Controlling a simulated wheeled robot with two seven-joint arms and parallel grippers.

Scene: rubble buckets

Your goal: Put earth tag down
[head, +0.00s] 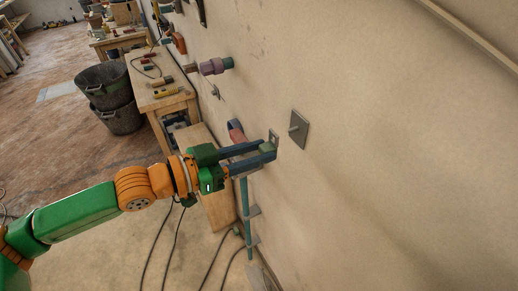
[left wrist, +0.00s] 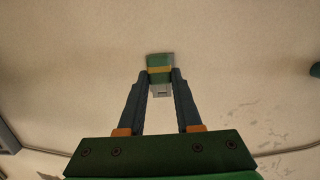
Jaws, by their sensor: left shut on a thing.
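My left gripper (head: 268,150) reaches in from the left, close to the beige wall. It is shut on the earth tag (head: 265,146), a small green block with a grey holed end (head: 274,137) sticking up past the fingers. In the left wrist view the tag (left wrist: 160,76) is green with a yellow band, between the two fingertips (left wrist: 160,86). A square grey wall plate with a short peg (head: 299,129) is just right of the tag in the head view. I cannot tell whether the tag touches the wall. My right gripper is not in view.
A wooden workbench (head: 163,100) with tools stands along the wall, with stacked black buckets (head: 108,92) beside it. A purple and green fitting (head: 214,66) sticks out from the wall. Cables (head: 158,240) run on the floor. The wall right of the plate is clear.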

